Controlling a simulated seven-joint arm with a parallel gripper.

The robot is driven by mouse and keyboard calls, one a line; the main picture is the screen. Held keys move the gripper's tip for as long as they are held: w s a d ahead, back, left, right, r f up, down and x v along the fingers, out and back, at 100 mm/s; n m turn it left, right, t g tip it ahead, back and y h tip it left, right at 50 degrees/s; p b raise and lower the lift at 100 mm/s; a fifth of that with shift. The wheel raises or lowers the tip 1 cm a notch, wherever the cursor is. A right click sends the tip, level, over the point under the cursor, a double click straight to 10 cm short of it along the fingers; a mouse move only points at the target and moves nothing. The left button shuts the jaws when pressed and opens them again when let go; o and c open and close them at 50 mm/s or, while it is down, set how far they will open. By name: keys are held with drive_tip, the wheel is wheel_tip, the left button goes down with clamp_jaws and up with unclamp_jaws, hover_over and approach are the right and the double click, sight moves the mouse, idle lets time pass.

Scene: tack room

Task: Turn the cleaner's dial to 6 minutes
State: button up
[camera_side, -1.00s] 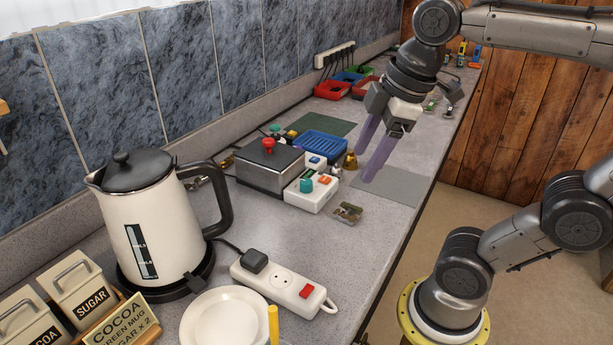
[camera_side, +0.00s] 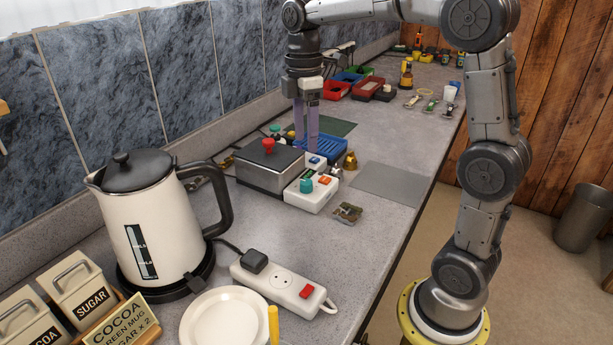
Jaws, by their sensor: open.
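The cleaner looks to be the steel box (camera_side: 262,176) with a dark lid and a red knob (camera_side: 268,145), in the middle of the counter. A white control box (camera_side: 310,198) stands against its right front side. It carries a teal dial (camera_side: 306,186) and an orange switch (camera_side: 324,180). The dial's marks and pointer are too small to read. My gripper (camera_side: 306,146) points down with its purple fingers apart and empty. It appears over or just behind the blue basket (camera_side: 325,148), beyond the dial and apart from it. Its exact height is unclear.
A brass bell-shaped piece (camera_side: 350,161) stands right of the cleaner. A small patterned piece (camera_side: 347,213) lies in front. A white kettle (camera_side: 150,220) and a power strip (camera_side: 285,287) are nearer. A grey mat (camera_side: 390,183) is bare at the right.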

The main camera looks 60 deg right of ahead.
sight(307, 181)
drive_tip(key=f, duration=1)
drive_tip(key=shift+s+a+f, duration=0.15)
drive_tip(key=shift+s+f, duration=0.05)
drive_tip(key=shift+f, duration=0.05)
drive_tip(key=shift+c, duration=0.3)
clamp_jaws()
